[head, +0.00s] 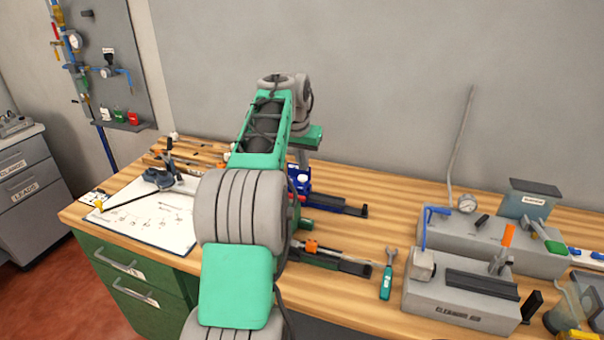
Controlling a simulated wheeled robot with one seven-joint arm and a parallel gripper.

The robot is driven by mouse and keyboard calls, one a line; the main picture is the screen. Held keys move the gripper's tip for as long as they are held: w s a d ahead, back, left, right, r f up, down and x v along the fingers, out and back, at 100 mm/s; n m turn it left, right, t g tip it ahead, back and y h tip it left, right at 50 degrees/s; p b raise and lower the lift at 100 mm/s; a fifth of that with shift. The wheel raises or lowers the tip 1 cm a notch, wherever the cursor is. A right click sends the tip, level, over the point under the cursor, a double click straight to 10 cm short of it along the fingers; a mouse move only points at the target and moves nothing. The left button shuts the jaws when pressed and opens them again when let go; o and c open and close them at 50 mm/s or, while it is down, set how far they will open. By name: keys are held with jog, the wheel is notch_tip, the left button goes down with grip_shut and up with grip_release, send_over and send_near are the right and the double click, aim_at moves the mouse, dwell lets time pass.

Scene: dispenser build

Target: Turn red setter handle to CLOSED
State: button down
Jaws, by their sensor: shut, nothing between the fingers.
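My arm reaches up over the bench. My gripper (303,159) points down beyond the forearm, partly hidden by it; what shows of it is narrow and shut, with nothing seen in it. Just below it stands a small blue device (299,182) with a white part and a small reddish spot, largely covered by my arm. I cannot tell whether that spot is the red setter handle, or whether the gripper touches the device. No CLOSED mark is readable.
A paper sheet (150,220) lies at the left. A valve panel (100,60) hangs on the wall. Bare wood (385,212) shows mid-bench.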

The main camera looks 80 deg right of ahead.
aim_at(296, 199)
notch_tip(296, 199, down, 8)
jog(key=a+p, duration=0.1)
jog(key=shift+p, duration=0.4)
jog(key=shift+w+a, duration=0.15)
